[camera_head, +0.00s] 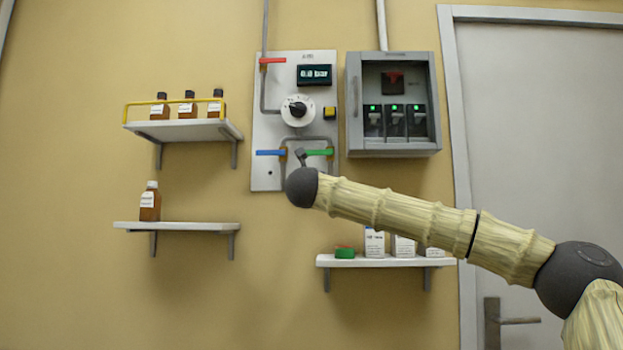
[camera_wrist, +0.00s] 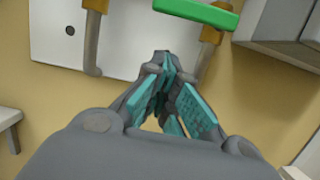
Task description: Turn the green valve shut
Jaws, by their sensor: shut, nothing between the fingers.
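The green valve (camera_head: 319,152) has a bar handle low on the right of the grey wall panel (camera_head: 262,178). The handle lies roughly level, crosswise to its upright pipe. In the wrist view the green handle (camera_wrist: 197,12) is at the top edge, in front of a brass-coloured body (camera_wrist: 210,45). My gripper (camera_head: 300,153) is at the handle's left end in the head view; whether it touches cannot be told there. In the wrist view my gripper (camera_wrist: 165,62) has its fingertips together and empty, below and left of the handle, with a visible gap in the picture.
A blue handle (camera_head: 270,153) is just left, a red handle (camera_head: 272,60) higher up. The panel has a dial (camera_head: 297,110) and display (camera_head: 314,75). A grey breaker box (camera_head: 394,105) stands out on the right. Shelves with bottles (camera_head: 150,203) and boxes (camera_head: 374,243) flank the panel.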

